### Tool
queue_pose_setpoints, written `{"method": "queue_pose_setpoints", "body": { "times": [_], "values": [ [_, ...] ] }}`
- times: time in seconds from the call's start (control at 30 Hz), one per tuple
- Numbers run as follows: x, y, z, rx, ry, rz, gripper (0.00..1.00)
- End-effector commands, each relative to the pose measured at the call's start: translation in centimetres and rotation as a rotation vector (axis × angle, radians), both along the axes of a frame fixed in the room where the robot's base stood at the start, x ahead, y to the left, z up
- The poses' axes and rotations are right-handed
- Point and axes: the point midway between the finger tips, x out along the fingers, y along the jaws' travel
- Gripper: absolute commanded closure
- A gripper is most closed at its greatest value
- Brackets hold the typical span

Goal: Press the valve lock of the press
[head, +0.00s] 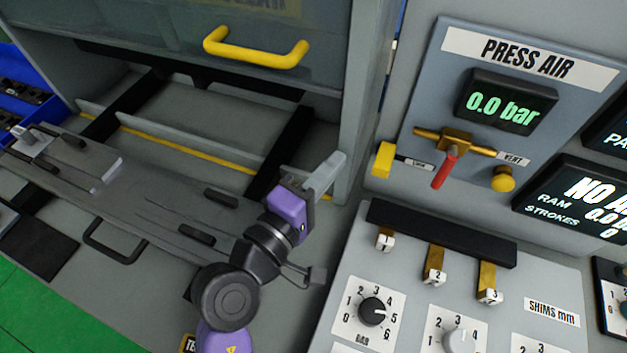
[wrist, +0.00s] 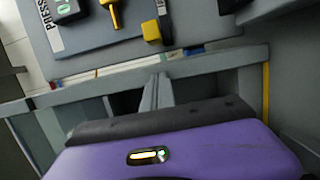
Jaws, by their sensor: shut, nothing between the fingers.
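The PRESS AIR panel (head: 425,100) stands at the upper right in the head view, with its display at 0.0 bar. A brass valve (head: 455,139) with a red handle (head: 445,168) sits below the display. A yellow block (head: 384,159), which looks like the valve lock, is at the valve's left end beside a small dark label; it also shows at the top of the wrist view (wrist: 151,31). My gripper (head: 330,170) is shut and empty, pointing up and right. It is left of the yellow block and apart from it.
A yellow knob (head: 503,180) labelled VENT is right of the valve. The press frame's upright (head: 366,95) rises close behind my gripper. The SHIMS panel (head: 415,275) with dials lies below. A grey plate (head: 150,210) with black handles is at left.

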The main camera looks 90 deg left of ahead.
Motion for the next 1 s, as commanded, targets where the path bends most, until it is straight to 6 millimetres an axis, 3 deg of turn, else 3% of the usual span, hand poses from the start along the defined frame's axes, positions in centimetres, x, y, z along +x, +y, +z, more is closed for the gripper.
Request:
{"method": "queue_pose_setpoints", "body": {
  "times": [0.23, 0.77, 1.0],
  "values": [
    [3.1, -0.9, 0.2, -0.001, 0.001, -0.001, 1.00],
    [4.0, -1.3, 0.0, -0.001, 0.001, 0.000, 1.00],
    [7.0, -2.6, 0.4, -0.002, 0.000, -0.006, 1.00]
  ]
}}
